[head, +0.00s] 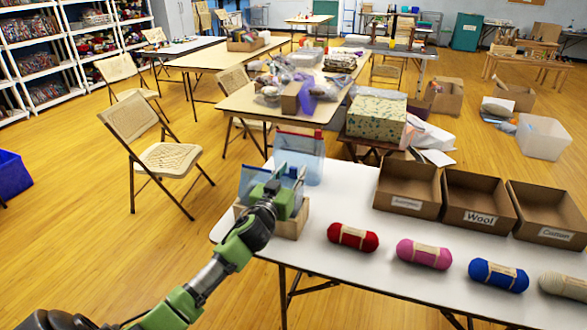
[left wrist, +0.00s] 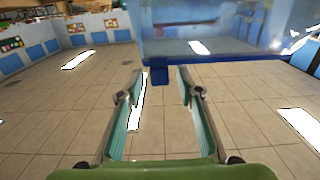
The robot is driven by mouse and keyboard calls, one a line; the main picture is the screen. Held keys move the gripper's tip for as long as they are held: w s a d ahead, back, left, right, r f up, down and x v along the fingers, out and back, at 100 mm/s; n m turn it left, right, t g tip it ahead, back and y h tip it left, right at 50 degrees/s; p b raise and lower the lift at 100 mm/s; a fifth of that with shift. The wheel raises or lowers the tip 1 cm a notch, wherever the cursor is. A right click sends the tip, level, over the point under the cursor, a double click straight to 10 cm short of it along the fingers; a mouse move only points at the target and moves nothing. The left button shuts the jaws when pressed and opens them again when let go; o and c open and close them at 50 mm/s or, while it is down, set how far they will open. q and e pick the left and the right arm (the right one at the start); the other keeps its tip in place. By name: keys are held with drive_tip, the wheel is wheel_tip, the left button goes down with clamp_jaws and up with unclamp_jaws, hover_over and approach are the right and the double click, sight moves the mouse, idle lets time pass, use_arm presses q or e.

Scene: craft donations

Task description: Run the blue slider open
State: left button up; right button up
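A clear bluish pouch (head: 254,178) stands upright in a low open cardboard holder (head: 292,226) at the near left corner of the white table. In the left wrist view the clear pouch (left wrist: 225,28) fills the upper right, with a blue strip (left wrist: 245,57) along its edge. A small dark blue slider tab (left wrist: 159,73) hangs at the left end of that strip. My left gripper (head: 281,193) is at the pouch. Its fingers are open, one on each side of the tab, with visible gaps. The head view hides the tab behind the gripper. My right gripper is not in view.
A second clear pouch with a red top strip (head: 303,157) stands just behind. On the white table (head: 345,272) lie red (head: 352,237), pink (head: 424,254) and blue (head: 498,275) yarn skeins, before three open labelled boxes (head: 480,202). A folding chair (head: 168,157) stands left.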

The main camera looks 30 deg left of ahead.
use_arm(q)
drive_tip(key=shift+x, duration=0.75)
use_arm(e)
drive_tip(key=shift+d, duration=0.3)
use_arm(q)
clamp_jaws()
